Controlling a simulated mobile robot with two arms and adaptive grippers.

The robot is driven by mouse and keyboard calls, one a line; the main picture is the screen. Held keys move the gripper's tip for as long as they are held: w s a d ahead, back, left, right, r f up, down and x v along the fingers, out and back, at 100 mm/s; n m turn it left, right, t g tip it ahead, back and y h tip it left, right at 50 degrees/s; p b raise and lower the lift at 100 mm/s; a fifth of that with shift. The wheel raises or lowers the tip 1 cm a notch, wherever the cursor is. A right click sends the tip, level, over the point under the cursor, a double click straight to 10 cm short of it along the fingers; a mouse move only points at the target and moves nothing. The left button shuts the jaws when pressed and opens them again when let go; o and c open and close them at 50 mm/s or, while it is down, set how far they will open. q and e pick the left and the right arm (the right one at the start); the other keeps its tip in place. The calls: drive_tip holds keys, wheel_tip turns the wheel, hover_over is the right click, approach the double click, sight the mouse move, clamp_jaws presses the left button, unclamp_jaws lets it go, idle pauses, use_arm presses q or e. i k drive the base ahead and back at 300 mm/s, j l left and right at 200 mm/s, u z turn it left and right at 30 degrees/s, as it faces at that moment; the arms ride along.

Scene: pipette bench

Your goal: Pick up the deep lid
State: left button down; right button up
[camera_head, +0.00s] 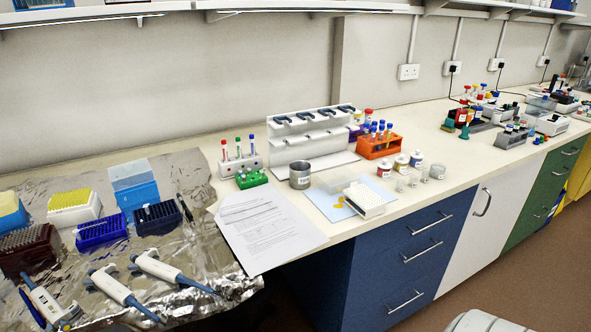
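Two things look like lids, and I cannot tell for sure which one is the deep lid. A tall, see-through pale blue lid (130,172) is at the top of a blue tip box (138,198) on the foil at the left. A low, clear, colourless lid or tray (332,181) lies on a light blue mat (325,207), just behind a white well plate (366,199). Neither of my grippers shows in this view.
Pipettes (117,287) lie at the foil's front edge, with tip boxes (74,207) behind. Printed paper (265,228), a metal beaker (299,175), small bottles (401,164) and an orange tube rack (379,147) crowd the middle. Bare bench (440,200) shows right of the plate.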

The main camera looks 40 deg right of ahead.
sight(334, 182)
drive_tip(key=l, duration=1.85)
drive_tip(key=k+z, duration=0.05)
